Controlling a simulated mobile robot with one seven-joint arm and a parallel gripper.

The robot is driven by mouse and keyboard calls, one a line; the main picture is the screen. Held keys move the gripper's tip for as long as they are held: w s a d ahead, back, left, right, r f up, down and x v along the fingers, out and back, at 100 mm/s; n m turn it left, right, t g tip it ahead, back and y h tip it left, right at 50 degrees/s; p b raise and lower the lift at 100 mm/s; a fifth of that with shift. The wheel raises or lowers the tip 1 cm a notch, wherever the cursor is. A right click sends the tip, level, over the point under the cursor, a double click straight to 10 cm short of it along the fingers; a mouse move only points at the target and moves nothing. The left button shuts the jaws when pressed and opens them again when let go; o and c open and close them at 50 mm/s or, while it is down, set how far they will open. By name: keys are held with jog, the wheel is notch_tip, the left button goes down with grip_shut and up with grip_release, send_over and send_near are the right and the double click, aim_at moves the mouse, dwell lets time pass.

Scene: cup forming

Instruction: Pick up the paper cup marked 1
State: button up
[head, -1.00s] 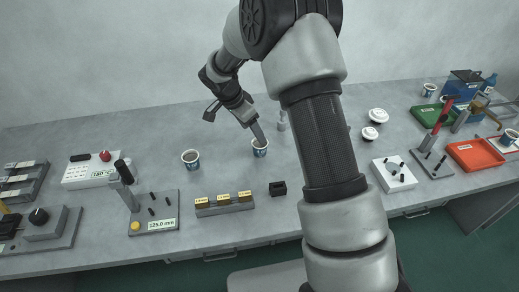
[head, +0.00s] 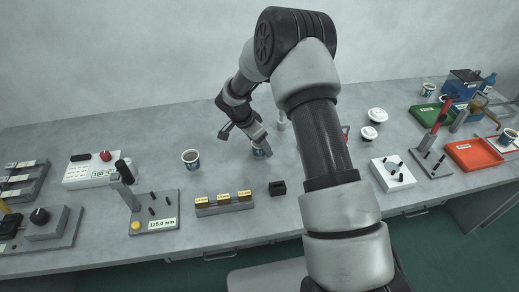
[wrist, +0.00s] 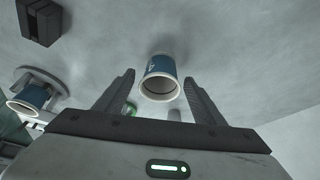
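A blue-and-white paper cup (wrist: 160,66) shows in the wrist view, between and just beyond my gripper's fingertips. It carries a small white mark that I cannot read. In the head view this cup (head: 260,153) is partly hidden by my gripper (head: 264,149). My gripper (wrist: 159,76) is open, with a finger on each side of the cup and visible gaps between. A second paper cup (head: 191,158) stands to the left on the table. I cannot read a number on either cup.
A black block (head: 277,188) and a grey holder with yellow labels (head: 224,204) stand in front of the cups. A gauge stand (head: 152,211) is at left. White lids (head: 377,115) and a white peg block (head: 393,174) are at right. Bare table (head: 150,130) lies behind the second cup.

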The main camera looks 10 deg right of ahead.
jog(key=c, duration=1)
jog(key=shift+c, duration=0.2)
